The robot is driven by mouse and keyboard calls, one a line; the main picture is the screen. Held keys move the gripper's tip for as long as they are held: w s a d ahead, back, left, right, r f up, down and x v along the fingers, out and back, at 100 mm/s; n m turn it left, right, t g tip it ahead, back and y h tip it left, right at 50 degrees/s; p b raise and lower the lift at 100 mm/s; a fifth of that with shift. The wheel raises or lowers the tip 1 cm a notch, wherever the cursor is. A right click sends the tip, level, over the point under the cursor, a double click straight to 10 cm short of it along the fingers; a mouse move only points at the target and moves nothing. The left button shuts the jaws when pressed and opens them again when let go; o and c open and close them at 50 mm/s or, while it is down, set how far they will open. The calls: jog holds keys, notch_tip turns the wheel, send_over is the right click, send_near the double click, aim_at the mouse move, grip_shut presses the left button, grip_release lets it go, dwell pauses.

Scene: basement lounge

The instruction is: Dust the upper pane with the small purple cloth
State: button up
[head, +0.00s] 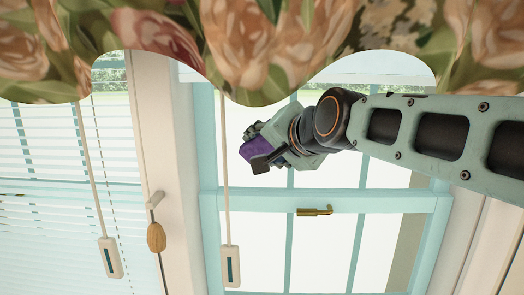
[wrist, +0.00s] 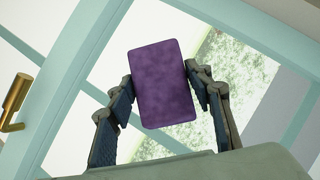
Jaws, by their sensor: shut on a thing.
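The small purple cloth (wrist: 163,84) is held between the two fingers of my gripper (wrist: 165,95), which is shut on it. In the head view the cloth (head: 255,151) shows at the left end of my gripper (head: 259,150), in front of the upper pane (head: 335,172) of the teal-framed window. The pane also fills much of the wrist view (wrist: 115,65), behind the cloth. I cannot tell whether the cloth touches the glass.
A floral valance (head: 270,45) hangs across the top of the head view. A brass latch (head: 314,211) sits on the window's middle rail. Blind cords with pulls (head: 231,265) and a wooden knob (head: 156,237) hang at the left, near white blinds (head: 45,200).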

jog(key=shift+s+d+b, duration=0.15)
jog(key=shift+d+b, duration=0.7)
jog(key=shift+d, duration=0.75)
jog(key=shift+f, duration=0.1)
jog(key=shift+w+a+r, duration=0.1)
jog(key=shift+a, duration=0.9)
jog(key=shift+w+a+r, duration=0.1)
jog(key=shift+a, duration=0.9)
jog(key=shift+s, duration=0.15)
jog(key=shift+s+f, duration=0.1)
jog(key=shift+s, duration=0.15)
jog(key=shift+s+a+b, duration=0.15)
jog(key=shift+s+b, duration=0.3)
jog(key=shift+s, duration=2)
jog(key=shift+s, duration=0.1)
